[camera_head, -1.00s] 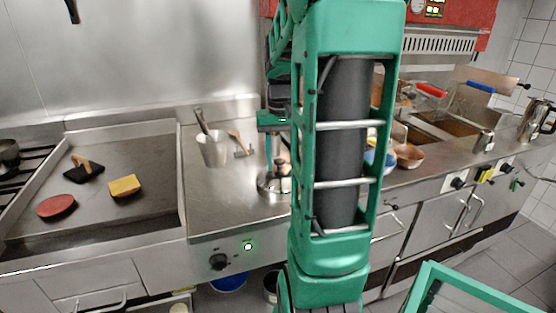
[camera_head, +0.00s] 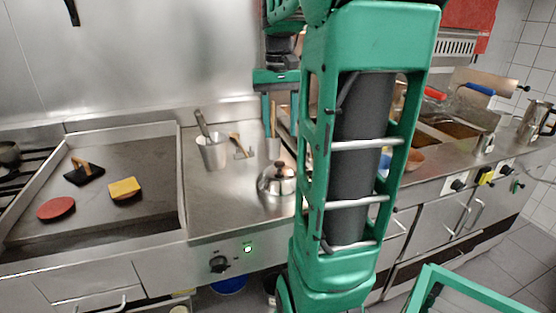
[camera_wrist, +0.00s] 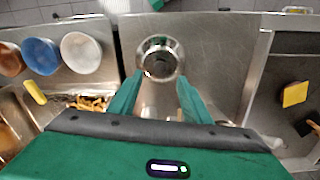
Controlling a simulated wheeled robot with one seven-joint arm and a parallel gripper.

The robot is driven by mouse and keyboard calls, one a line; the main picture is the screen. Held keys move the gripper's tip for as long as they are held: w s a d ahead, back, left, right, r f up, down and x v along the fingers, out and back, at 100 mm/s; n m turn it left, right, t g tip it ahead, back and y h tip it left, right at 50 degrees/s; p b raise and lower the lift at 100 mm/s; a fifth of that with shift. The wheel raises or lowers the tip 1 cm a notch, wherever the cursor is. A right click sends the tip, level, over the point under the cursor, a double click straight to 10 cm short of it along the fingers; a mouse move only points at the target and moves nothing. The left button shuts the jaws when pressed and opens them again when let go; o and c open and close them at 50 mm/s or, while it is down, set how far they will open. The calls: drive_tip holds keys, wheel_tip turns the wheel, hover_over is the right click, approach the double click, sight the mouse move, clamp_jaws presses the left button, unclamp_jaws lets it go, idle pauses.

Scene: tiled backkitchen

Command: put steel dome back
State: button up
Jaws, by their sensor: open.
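The steel dome (camera_head: 277,182), a shiny rounded cover with a dark knob on top, sits upright on the steel counter beside the griddle. In the wrist view the dome (camera_wrist: 160,58) shows ahead of and between the fingertips, with no finger touching it. My gripper (camera_wrist: 158,88) is open and empty. In the head view my gripper (camera_head: 277,82) is raised above the dome, clear of its knob, and is partly hidden by my arm.
The griddle (camera_head: 150,218) to the left holds a red disc (camera_head: 56,208), a yellow sponge (camera_head: 124,188) and a dark scraper (camera_head: 84,173). A metal utensil pot (camera_head: 213,152) stands behind the dome. Bowls (camera_wrist: 81,52) and fryers (camera_head: 455,128) are on the right.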

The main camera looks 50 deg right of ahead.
drive_tip(key=s+a+f+n, duration=0.2)
drive_tip(key=s+a+f, duration=1.1)
drive_tip(key=a+f, duration=0.1)
drive_tip(key=shift+s+a+f, duration=0.2)
drive_tip(key=shift+a, duration=0.4)
